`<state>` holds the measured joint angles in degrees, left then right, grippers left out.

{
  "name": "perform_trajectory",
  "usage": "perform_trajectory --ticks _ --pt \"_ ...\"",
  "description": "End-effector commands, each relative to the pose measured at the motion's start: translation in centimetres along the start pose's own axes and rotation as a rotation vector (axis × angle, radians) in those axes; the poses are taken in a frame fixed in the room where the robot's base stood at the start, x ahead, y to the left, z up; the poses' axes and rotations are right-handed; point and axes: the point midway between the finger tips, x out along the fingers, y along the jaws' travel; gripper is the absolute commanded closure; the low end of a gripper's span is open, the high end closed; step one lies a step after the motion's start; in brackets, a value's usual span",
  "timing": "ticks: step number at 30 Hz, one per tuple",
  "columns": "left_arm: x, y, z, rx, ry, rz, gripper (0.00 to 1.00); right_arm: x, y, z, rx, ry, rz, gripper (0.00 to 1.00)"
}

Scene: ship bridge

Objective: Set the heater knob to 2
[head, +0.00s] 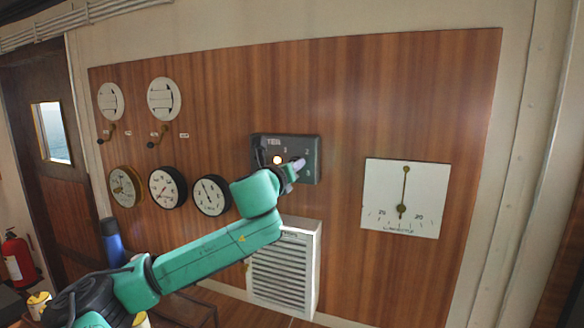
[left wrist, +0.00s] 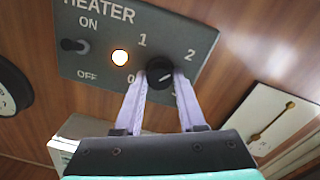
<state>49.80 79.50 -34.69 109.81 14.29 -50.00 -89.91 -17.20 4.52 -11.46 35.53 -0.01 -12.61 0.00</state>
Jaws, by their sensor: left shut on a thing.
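The heater panel (head: 300,142) is a dark grey box on the wood wall, and its face also fills the top of the left wrist view (left wrist: 95,62). The round black knob (left wrist: 159,66) sits among the printed marks 0, 1 and 2. A light line on the knob slants a little up to the right, but the exact number it points at is unclear. My left gripper (left wrist: 160,80) is shut on the knob, one pale finger on each side. It also shows in the head view (head: 295,168), covering the knob. My right gripper is not in view.
A lit lamp (left wrist: 120,57) and a toggle switch (left wrist: 74,45) marked ON and OFF are left of the knob. A white vent (head: 283,268) is below the panel. Round gauges (head: 211,195) are to the left, and a white dial (head: 385,205) is to the right.

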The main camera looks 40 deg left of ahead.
Motion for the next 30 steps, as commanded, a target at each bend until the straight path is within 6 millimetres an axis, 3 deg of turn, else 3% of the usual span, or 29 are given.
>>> perform_trajectory --ticks 2,3,5,17,23,30 --pt "0.0 0.1 -0.1 0.000 0.001 0.002 1.00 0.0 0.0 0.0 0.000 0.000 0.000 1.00" --pt "0.0 0.1 -0.1 -0.001 0.001 0.002 0.49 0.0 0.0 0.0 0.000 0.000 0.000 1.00" --pt "0.0 0.1 -0.1 -0.001 0.001 0.002 0.30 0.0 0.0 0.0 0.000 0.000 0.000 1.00" --pt "-0.5 0.1 -0.2 -0.002 -0.001 0.001 0.30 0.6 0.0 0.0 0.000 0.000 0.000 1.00" --pt "-4.1 0.4 -0.7 0.006 -0.004 0.001 0.30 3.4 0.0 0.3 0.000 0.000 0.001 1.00" --pt "-10.4 0.4 -0.7 0.005 -0.007 0.001 0.30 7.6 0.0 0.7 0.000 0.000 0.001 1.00"
